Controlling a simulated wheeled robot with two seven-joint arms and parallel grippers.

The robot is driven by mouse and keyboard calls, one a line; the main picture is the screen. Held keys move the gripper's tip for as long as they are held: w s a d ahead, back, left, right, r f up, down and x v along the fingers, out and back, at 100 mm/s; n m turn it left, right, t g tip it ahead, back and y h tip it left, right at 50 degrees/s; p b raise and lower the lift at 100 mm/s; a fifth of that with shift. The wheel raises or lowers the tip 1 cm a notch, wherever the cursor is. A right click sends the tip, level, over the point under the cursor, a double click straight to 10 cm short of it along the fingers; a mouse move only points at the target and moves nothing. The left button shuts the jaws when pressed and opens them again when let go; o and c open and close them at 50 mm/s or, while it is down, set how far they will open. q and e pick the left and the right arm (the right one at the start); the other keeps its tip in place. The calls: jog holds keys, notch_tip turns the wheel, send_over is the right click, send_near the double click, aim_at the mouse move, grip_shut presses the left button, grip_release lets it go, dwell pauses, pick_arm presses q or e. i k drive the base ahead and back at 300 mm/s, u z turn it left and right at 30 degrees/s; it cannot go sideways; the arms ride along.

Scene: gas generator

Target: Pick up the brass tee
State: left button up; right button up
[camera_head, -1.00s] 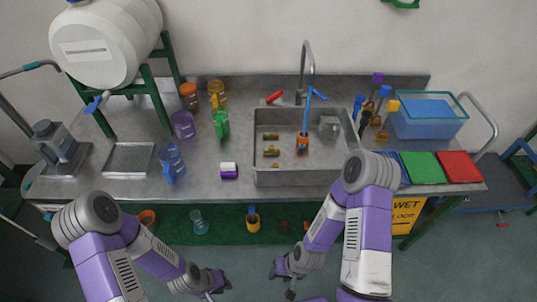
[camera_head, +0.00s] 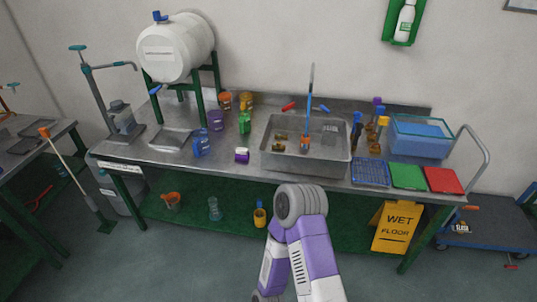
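Small brass fittings lie in the grey steel sink (camera_head: 268,146) set in the counter. One brass piece (camera_head: 281,137) and another just in front of it (camera_head: 278,148) show at the left of the basin. They are too small to tell which is the tee. An orange cup-like thing (camera_head: 305,143) with a blue handle stands in the basin beside them. One of my arms shows at the bottom middle, its elbow below the sink's front edge. Both of my grippers are out of the picture.
Blue, green (camera_head: 408,177) and red trays line the right front, before a blue-water tank (camera_head: 420,140). Cups stand left of the sink. A yellow wet-floor sign (camera_head: 397,227) stands below the counter at right.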

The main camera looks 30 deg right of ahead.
aim_at(277, 145)
jog(key=z, duration=0.7)
jog(key=i, duration=0.6)
jog(key=z, duration=0.7)
jog(key=i, duration=0.8)
jog(key=u, duration=0.3)
